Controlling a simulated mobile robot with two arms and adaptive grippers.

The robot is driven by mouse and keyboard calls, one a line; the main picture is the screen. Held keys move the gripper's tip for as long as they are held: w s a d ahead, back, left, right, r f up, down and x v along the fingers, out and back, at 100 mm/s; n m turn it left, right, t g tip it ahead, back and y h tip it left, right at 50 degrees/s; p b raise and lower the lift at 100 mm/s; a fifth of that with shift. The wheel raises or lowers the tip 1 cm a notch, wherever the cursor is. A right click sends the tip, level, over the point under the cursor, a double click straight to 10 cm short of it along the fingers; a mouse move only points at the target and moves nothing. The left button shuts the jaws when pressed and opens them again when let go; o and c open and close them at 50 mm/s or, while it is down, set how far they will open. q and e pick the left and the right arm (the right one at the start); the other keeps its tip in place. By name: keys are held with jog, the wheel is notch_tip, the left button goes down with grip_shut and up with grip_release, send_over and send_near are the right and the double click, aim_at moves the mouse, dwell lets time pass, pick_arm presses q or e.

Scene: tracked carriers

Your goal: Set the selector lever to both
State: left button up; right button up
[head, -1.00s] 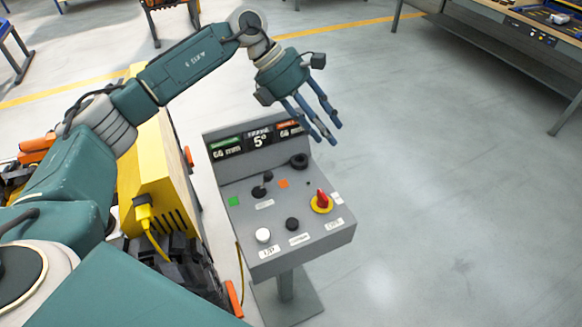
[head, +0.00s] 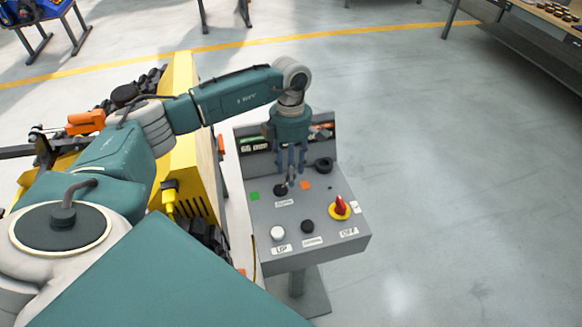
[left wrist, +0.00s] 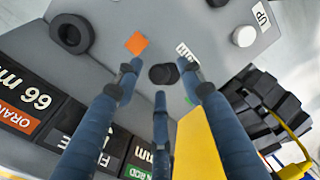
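The selector lever (head: 281,190) is a short black lever on a round black base on the grey control panel (head: 262,222). It stands between a green square (head: 255,196) and an orange square (head: 305,185), above a white label. My left gripper (head: 290,175) points down over the lever, fingers spread. In the left wrist view the lever's black top (left wrist: 163,75) shows between the three blue fingertips (left wrist: 160,78), with gaps visible around it. Contact cannot be told. The gripper hides part of the lever in the head view. My right gripper is not in view.
The panel also has a red-and-yellow knob (head: 340,208), a white button (head: 278,233), a black button (head: 307,226) and a black ring-shaped control (head: 324,165). The display (head: 254,146) behind is partly covered. A yellow machine body (head: 181,140) stands left. Floor at right is clear.

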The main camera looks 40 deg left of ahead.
pick_arm(q)
jog(key=shift+f, duration=0.55)
